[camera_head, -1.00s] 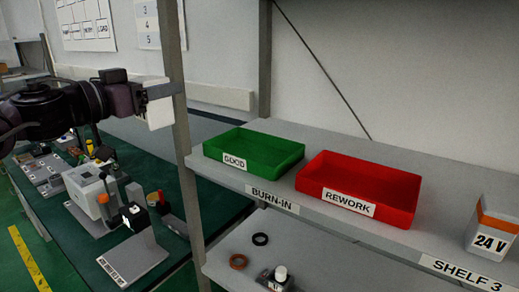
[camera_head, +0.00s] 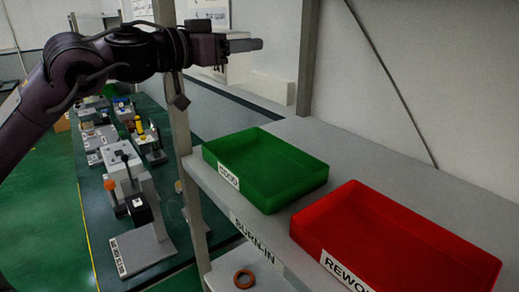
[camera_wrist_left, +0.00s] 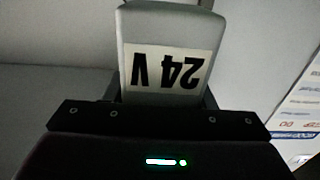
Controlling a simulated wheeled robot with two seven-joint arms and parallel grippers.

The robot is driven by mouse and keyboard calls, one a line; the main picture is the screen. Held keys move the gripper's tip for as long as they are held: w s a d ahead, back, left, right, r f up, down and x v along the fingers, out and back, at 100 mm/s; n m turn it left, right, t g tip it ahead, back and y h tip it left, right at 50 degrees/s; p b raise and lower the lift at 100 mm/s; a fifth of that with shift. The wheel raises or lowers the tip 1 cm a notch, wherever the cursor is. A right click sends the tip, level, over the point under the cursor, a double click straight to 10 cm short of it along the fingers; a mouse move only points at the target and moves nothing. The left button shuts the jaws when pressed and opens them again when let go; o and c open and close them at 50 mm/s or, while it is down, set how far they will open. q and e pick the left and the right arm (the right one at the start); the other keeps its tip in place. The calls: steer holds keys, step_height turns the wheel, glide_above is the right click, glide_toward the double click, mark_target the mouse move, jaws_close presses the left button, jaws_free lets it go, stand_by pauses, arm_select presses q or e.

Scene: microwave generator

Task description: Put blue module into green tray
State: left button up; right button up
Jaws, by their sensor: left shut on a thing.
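My left gripper (camera_head: 240,46) is raised in front of the shelf post, above and left of the green tray. It is shut on a module (camera_wrist_left: 165,22) with an upside-down "24 V" label in the left wrist view. Only a pale grey side of the module shows there; no blue part is visible. The green tray (camera_head: 268,200), labelled GOOD, stands empty on the shelf, apart from the gripper. My right gripper is not in view.
A red tray (camera_head: 400,225) labelled REWORK stands right of the green tray. The upright shelf post (camera_head: 183,150) is left of the trays. An orange ring (camera_head: 244,279) lies on the lower shelf. A green bench (camera_head: 90,200) with several devices is at left.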

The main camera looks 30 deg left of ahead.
mark_target(234, 74)
arm_select(q)
steer(key=f+b, duration=0.2)
steer(key=f, duration=0.1)
steer(key=s+f+b, duration=0.1)
steer(key=f, duration=0.1)
steer(key=shift+a+f, duration=0.15)
steer(key=shift+f, duration=0.05)
steer(key=f, duration=0.4)
steer(key=f+b, duration=0.1)
steer(key=f, duration=0.3)
steer(key=w+f+b, duration=0.1)
steer(key=f, duration=0.3)
steer(key=shift+f, duration=0.25)
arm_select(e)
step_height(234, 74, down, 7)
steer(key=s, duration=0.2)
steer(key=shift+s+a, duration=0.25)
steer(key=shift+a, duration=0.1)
arm_select(q)
steer(key=shift+s, duration=0.1)
